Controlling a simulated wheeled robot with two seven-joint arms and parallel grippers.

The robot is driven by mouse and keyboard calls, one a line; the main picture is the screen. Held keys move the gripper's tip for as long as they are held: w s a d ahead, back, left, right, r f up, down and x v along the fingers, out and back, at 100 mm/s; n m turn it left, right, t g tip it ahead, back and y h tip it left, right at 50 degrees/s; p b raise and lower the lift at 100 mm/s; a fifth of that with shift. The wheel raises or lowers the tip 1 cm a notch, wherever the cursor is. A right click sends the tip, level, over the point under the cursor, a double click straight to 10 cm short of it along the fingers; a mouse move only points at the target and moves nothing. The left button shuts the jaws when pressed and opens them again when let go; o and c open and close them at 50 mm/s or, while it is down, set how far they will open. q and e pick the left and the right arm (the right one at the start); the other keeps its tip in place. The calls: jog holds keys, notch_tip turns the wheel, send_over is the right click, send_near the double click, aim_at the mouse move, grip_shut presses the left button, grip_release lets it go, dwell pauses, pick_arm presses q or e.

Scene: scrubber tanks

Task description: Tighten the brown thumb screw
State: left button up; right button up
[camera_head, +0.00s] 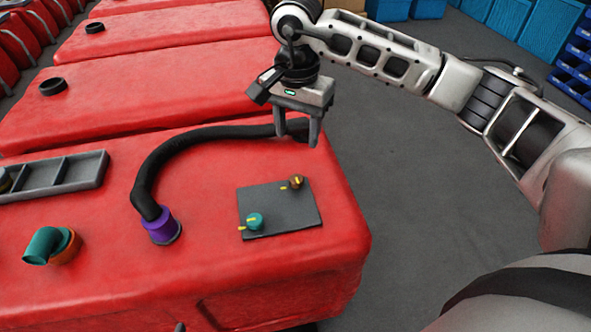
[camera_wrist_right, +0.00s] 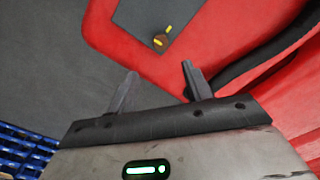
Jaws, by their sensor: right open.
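The brown thumb screw (camera_head: 296,181) sits at the upper right of a dark grey plate (camera_head: 282,212) on the red tank (camera_head: 100,285). It has a yellow mark, with another yellow mark on the plate beside it. A teal thumb screw (camera_head: 255,221) is at the plate's lower left. My right gripper (camera_head: 297,140) is open and empty, above the tank's far right part, behind the brown screw and apart from it. In the right wrist view the brown screw (camera_wrist_right: 160,40) shows ahead of the open fingers (camera_wrist_right: 158,85). My left gripper is out of view.
A black hose (camera_head: 165,160) arcs from a purple collar (camera_head: 162,227) and passes behind my right gripper. A teal elbow fitting (camera_head: 46,244) and a grey tray (camera_head: 60,176) are to the left. Grey floor (camera_head: 400,200) is free at right; blue bins (camera_head: 510,20) stand far back.

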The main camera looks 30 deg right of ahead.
aim_at(296, 179)
notch_tip(296, 179, down, 12)
jog(key=shift+p, duration=0.35)
jog(key=c, duration=1)
